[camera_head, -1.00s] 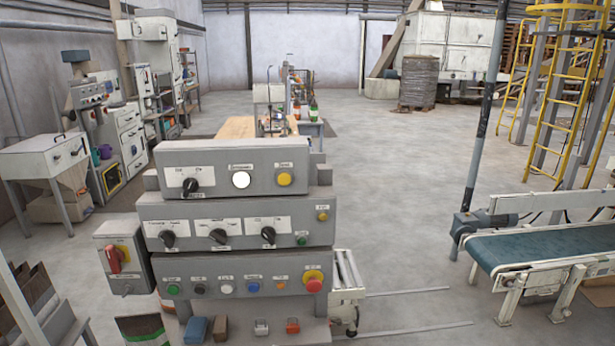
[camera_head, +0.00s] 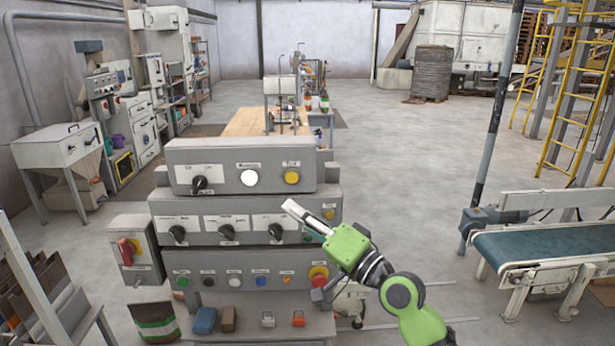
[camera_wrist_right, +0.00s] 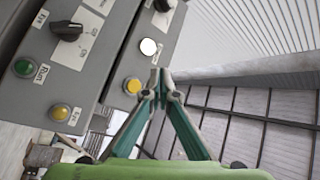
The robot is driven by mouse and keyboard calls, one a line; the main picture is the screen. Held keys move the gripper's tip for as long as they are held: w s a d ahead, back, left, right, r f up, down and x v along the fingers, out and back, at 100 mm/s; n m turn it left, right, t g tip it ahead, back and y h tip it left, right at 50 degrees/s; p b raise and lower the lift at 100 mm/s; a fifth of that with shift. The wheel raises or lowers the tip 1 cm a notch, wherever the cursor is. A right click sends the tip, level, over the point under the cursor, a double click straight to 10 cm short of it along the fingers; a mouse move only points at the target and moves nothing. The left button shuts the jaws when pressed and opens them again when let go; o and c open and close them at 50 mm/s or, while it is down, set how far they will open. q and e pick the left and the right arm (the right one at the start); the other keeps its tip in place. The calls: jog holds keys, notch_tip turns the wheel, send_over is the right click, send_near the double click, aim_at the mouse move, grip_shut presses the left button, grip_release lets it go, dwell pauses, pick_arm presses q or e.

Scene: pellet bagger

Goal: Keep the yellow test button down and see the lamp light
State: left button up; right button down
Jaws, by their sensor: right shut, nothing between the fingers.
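The yellow test button (camera_head: 291,177) sits at the right of the top grey panel (camera_head: 215,158). A round, plain white lamp (camera_head: 249,178) is left of it; I cannot tell whether it is lit. My right gripper (camera_head: 289,206) is shut and empty, its tips just below the yellow button in the head view. In the right wrist view, the shut fingertips (camera_wrist_right: 161,76) are close beside the yellow button (camera_wrist_right: 132,86), with the white lamp (camera_wrist_right: 148,47) beyond. The button is uncovered, and I see no clear contact. My left gripper is not in view.
The middle panel has black knobs and another yellow button (camera_head: 331,214). The lower panel carries several coloured buttons and a red emergency stop (camera_head: 318,273). A red-handled switch box (camera_head: 136,250) stands left. A conveyor (camera_head: 545,245) stands right, with open floor between.

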aim_at(292, 178)
jog(key=shift+s+r, duration=0.2)
jog(key=shift+r, duration=0.35)
jog(key=shift+w, duration=0.1)
jog(key=w+b, duration=0.7)
jog(key=w, duration=0.1)
jog(key=shift+w, duration=0.35)
dwell(1.0)
